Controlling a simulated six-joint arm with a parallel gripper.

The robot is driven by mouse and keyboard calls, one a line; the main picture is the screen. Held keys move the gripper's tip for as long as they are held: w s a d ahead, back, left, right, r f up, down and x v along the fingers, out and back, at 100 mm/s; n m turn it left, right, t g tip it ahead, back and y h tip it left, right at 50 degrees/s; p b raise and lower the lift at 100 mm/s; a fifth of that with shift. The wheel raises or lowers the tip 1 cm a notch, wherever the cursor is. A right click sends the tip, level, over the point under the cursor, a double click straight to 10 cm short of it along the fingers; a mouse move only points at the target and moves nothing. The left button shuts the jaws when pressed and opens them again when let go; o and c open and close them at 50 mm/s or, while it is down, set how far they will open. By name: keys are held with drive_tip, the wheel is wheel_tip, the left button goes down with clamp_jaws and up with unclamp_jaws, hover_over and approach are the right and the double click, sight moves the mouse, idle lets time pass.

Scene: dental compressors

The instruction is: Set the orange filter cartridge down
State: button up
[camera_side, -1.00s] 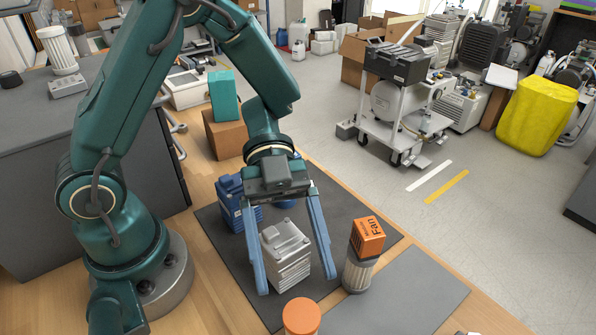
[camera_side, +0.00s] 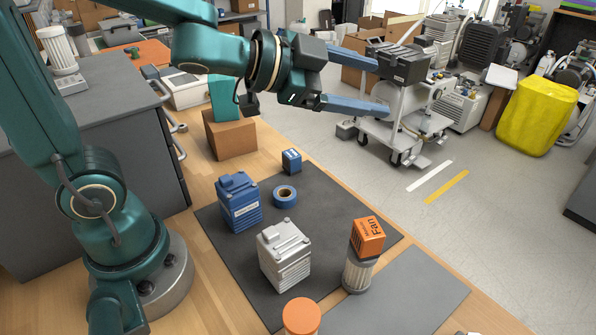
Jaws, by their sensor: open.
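An orange round-topped cylinder (camera_side: 302,316), which looks like the orange filter cartridge, stands at the bottom edge of the view at the front of the dark mat (camera_side: 335,207). Its lower part is cut off by the frame. My gripper (camera_side: 382,86) is open and empty, raised well above the table and pointing right. Its two blue fingers are spread apart, far from the orange cylinder.
An orange box marked Fan (camera_side: 368,237) sits on a grey pleated cylinder (camera_side: 357,273). A grey mat (camera_side: 410,295) at right is clear.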

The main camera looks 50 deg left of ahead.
drive_tip(key=s+a+f+n+g+y, duration=0.3)
drive_tip(key=s+a+n+y, duration=0.3)
drive_tip(key=s+a+n, duration=0.15)
drive_tip(key=s+d+f+n+g+h, duration=0.1)
drive_tip(key=s+f+g, duration=0.3)
drive_tip(key=s, duration=0.6)
drive_tip(key=shift+s+d+f+n+g+h, duration=0.3)
drive_tip(key=shift+s+d+n+g, duration=0.15)
drive_tip(key=shift+d+n, duration=0.45)
